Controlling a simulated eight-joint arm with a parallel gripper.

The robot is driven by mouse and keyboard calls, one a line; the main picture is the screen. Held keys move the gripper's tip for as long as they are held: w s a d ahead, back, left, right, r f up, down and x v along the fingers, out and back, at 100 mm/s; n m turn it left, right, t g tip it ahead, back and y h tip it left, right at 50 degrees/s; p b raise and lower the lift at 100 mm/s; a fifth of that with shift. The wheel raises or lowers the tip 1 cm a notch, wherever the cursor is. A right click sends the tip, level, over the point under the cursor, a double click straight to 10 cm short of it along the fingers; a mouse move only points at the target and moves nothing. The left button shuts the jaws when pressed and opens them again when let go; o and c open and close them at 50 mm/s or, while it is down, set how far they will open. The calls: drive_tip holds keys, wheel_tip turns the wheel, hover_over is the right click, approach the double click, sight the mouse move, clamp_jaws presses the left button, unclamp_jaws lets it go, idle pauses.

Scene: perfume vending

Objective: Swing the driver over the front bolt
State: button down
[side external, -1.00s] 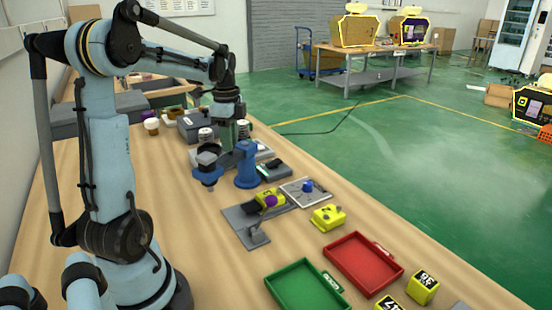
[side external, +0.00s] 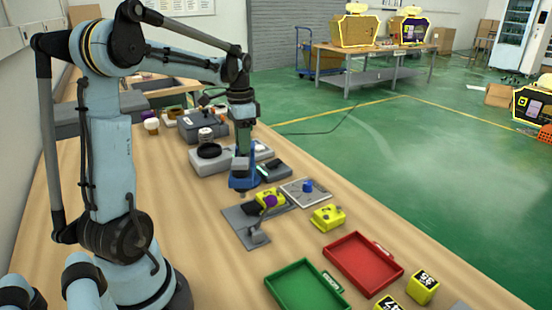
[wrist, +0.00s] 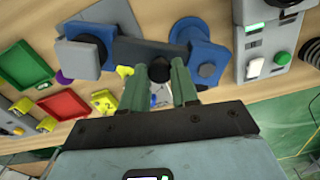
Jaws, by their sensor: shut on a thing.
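My gripper (side external: 242,146) is at the blue driver (side external: 243,180) in the side view, and the driver's narrow tip points down over the bench. In the wrist view my gripper's green fingers (wrist: 160,75) are shut around a small dark knob on the driver's dark bar (wrist: 138,50). The bar spans between a blue-grey block on the left (wrist: 86,54) and a blue part on the right (wrist: 205,55). The grey fixture (side external: 236,213) is just in front of the driver. It bears a yellow block with a purple knob (side external: 270,201). I cannot make out the front bolt.
A white plate with a blue knob (side external: 307,186) and a loose yellow block (side external: 327,217) lie to the right. Green (side external: 283,275) and red (side external: 346,240) trays stand nearer. Grey devices (side external: 205,125) stand behind.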

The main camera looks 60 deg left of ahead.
drive_tip(key=shift+w+d+n, duration=0.15)
drive_tip(key=shift+w+n, duration=0.5)
drive_tip(key=shift+n, duration=0.6)
drive_tip(key=shift+w+d+n, duration=0.1)
drive_tip(key=shift+w+n, duration=0.6)
drive_tip(key=shift+n, duration=0.6)
drive_tip(key=shift+w+d+n, duration=0.15)
drive_tip(key=shift+w+n, duration=0.5)
drive_tip(key=shift+n, duration=0.6)
drive_tip(key=c, duration=0.9)
unclamp_jaws()
drive_tip(key=shift+o, duration=0.2)
wheel_tip(320, 180, up, 12)
